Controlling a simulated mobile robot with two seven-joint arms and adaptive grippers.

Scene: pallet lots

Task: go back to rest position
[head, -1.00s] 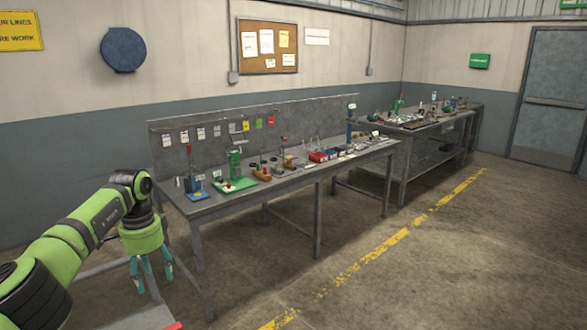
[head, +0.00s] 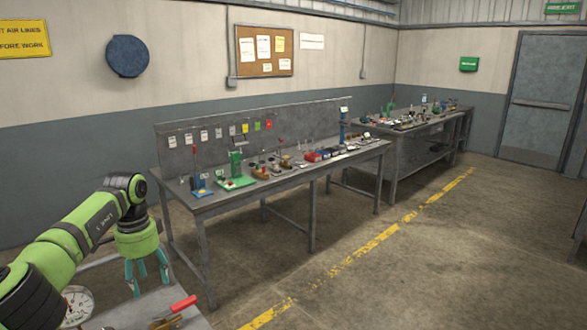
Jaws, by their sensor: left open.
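My left gripper (head: 147,277) hangs from the green left arm at the lower left of the head view. Its teal fingers point down and are spread open, with nothing seen between them. It hangs above or beside a grey surface (head: 140,308) at the bottom left; the exact gap cannot be told. My right gripper does not show.
On that surface lie a red-handled tool (head: 178,307) and a round dial gauge (head: 76,306), partly cut off. A long workbench (head: 225,204) with many small tools stands along the wall, with a second bench (head: 408,132) behind. The floor (head: 430,260) at right is clear.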

